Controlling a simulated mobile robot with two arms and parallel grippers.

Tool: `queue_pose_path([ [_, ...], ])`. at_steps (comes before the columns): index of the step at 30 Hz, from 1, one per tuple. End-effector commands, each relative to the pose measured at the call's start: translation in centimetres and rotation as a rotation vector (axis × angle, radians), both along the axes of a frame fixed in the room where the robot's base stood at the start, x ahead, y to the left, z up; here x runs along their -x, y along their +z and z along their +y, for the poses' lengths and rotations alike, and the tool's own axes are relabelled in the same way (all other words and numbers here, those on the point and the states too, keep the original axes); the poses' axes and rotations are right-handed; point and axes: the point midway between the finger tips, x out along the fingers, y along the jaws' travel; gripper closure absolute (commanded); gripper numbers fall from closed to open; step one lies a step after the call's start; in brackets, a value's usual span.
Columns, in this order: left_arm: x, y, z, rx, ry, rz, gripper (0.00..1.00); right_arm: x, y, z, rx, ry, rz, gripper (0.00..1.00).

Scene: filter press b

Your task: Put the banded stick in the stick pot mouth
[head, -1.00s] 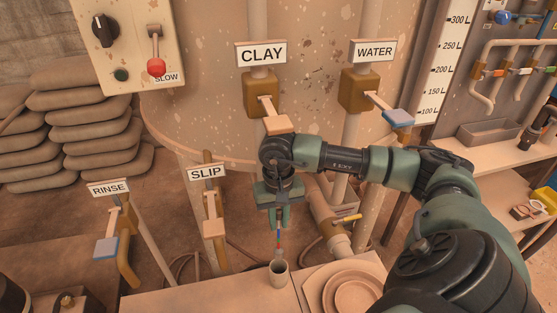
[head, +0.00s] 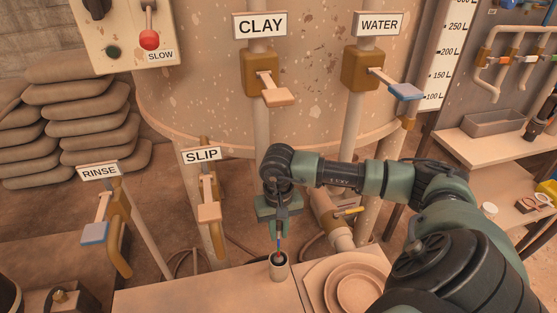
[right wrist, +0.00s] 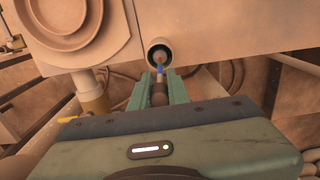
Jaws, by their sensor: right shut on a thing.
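The banded stick (head: 279,243) is thin and upright, with blue and red-orange bands. My right gripper (head: 279,228) is shut on its upper part. The stick pot (head: 279,271) is a small beige cup with a dark round mouth, standing on the bench below the gripper. The stick's lower end overlaps the pot mouth in the head view. In the right wrist view, the stick (right wrist: 159,72) points at the pot (right wrist: 152,43), its tip across the dark opening. How deep the tip sits cannot be told. My left gripper is out of view.
A square board with round plates (head: 360,291) lies on the bench right of the pot. The bench left of the pot is bare. Behind stand the SLIP valve (head: 208,211), the CLAY valve (head: 262,75) and a pipe with a yellow handle (head: 348,211).

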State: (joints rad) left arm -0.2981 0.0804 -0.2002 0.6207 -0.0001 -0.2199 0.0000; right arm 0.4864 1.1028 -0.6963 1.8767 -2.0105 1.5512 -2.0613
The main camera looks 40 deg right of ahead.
Motion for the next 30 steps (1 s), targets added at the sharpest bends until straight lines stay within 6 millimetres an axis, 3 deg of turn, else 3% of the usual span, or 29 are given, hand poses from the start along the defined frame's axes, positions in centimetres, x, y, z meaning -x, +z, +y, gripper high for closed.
queue_pose_path([
  [6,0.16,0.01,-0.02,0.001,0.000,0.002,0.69,-0.02,0.00,0.01,-0.001,0.000,0.000,1.00],
  [7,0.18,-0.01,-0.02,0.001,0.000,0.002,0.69,0.00,-0.01,0.01,0.000,0.000,0.000,0.78],
  [9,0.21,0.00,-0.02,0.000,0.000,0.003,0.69,-0.01,-0.01,0.02,0.000,0.000,0.000,0.59],
  [30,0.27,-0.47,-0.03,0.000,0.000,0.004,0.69,-0.04,-0.18,0.00,0.000,0.000,-0.001,0.58],
])
